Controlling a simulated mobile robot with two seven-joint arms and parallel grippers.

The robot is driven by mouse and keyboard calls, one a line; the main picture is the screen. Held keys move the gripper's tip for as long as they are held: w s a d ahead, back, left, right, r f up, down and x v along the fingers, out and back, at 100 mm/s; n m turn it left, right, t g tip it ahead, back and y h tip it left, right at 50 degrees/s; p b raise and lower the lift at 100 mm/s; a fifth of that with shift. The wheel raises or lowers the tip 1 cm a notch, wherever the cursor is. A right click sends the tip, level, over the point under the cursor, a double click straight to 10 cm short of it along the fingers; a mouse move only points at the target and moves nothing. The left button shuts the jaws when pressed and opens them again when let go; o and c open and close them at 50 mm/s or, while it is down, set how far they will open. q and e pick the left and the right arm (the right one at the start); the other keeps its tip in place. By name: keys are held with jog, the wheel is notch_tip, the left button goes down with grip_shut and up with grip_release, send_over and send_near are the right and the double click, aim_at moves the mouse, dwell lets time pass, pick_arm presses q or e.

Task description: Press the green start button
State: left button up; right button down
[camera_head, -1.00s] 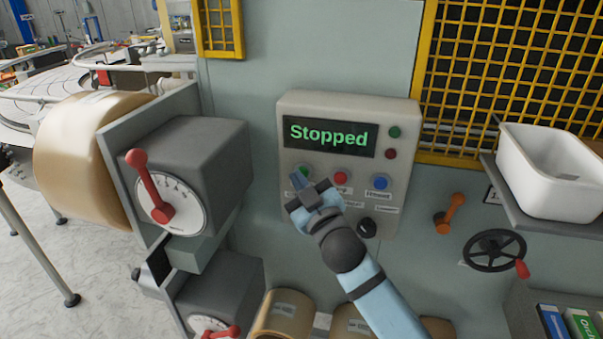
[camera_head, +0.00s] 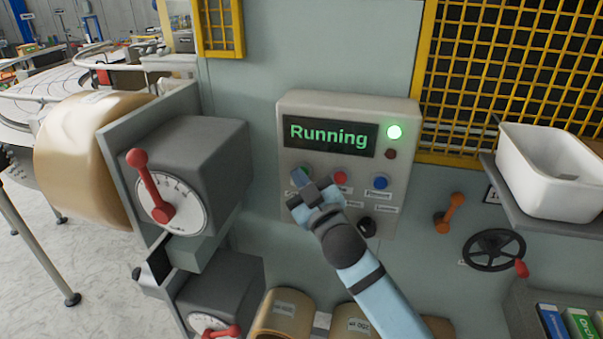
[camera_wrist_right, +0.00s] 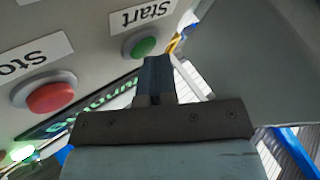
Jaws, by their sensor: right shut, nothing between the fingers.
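The green start button (camera_head: 306,172) is on the left of the button row on the light grey control panel (camera_head: 290,115). In the right wrist view the green button (camera_wrist_right: 145,46) shows under its "Start" label (camera_wrist_right: 143,16). My right gripper (camera_head: 298,178) is shut and empty, its fingertips at the green button and partly covering it in the head view. The fingertips (camera_wrist_right: 157,62) overlap the button's lower edge in the wrist view; I cannot tell whether they touch it. The display (camera_head: 328,135) reads "Running" and the green lamp (camera_head: 394,132) is lit. My left gripper is not in view.
A red button (camera_head: 341,177), a blue button (camera_head: 380,182) and a black knob (camera_head: 367,226) are close by. A grey box with a red lever (camera_head: 150,185) juts out left. An orange handle (camera_head: 450,212), handwheel (camera_head: 494,250) and white bin (camera_head: 548,190) are right.

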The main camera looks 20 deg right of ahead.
jog(key=shift+s, duration=0.1)
dwell(0.3)
jog(key=shift+s+a, duration=0.45)
jog(key=shift+s, duration=0.15)
jog(key=s+a, duration=0.2)
jog(key=s, duration=0.2)
jog(key=shift+s+a, duration=0.1)
jog(key=shift+a, duration=0.3)
dwell(0.5)
jog(key=s+d+f+m+g, duration=0.1)
jog(key=s+f+g, duration=0.15)
jog(key=f, duration=0.65)
jog(key=s+d+f+m+g, duration=0.1)
jog(key=s+f+g, duration=0.15)
jog(key=f, duration=0.65)
jog(key=s+d+f+m+g, duration=0.2)
jog(key=s+f+g, duration=0.3)
jog(key=s+f, duration=1.2)
notch_tip(320, 180, down, 3)
jog(key=shift+s+r+p, duration=0.2)
jog(key=shift+s+p, duration=0.1)
jog(key=shift+p, duration=0.1)
